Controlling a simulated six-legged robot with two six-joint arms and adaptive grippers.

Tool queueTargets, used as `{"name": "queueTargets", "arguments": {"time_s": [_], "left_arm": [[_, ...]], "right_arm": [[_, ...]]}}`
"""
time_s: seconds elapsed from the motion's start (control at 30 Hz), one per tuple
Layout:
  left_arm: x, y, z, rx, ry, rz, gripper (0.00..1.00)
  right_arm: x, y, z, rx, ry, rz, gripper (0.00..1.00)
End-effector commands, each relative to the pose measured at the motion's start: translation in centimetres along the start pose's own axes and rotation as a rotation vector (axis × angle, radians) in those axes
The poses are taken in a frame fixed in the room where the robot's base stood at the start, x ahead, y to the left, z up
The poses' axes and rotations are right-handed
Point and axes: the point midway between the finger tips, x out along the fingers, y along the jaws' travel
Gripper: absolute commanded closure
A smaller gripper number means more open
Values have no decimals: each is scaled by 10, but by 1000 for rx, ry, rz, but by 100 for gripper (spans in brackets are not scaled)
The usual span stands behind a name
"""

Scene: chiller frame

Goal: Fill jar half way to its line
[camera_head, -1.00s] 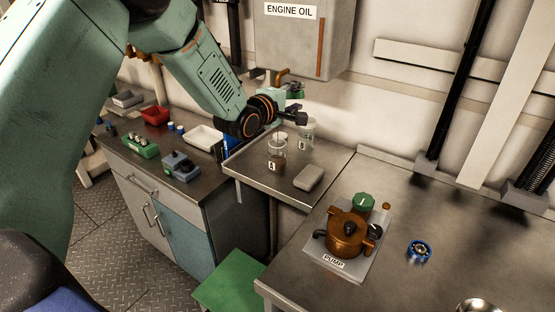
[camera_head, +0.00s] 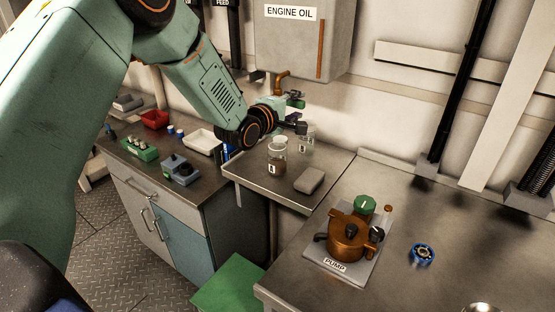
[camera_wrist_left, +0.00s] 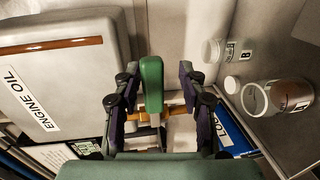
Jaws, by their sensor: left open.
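The grey engine oil tank (camera_head: 300,40) hangs on the wall with an orange-brown tap (camera_head: 282,80) below it. A brown strip runs down its front. Below, on a metal shelf, stands an open glass jar (camera_head: 277,160) with brown liquid low inside and a white label. It also shows in the left wrist view (camera_wrist_left: 292,92). A clearer jar (camera_head: 307,142) stands behind it. My left gripper (camera_head: 297,113) is at the tap, open. In the left wrist view, a green handle (camera_wrist_left: 152,80) stands between its open fingers; contact cannot be told. My right gripper is out of view.
A grey block (camera_head: 309,180) lies on the metal shelf (camera_head: 250,177). A copper pump (camera_head: 348,238) and a blue ring part (camera_head: 422,255) are on the right bench (camera_head: 450,220). A red bin (camera_head: 155,119) and a white tray (camera_head: 203,142) sit on the left counter.

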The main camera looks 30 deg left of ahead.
Motion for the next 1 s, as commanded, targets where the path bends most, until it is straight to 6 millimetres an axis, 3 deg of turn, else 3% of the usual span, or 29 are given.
{"name": "queueTargets", "arguments": {"time_s": [0.27,1.0], "left_arm": [[-5,0,-1,-2,1,-1,58],[-68,-1,0,-2,1,0,58]], "right_arm": [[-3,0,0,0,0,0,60],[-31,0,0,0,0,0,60]]}}
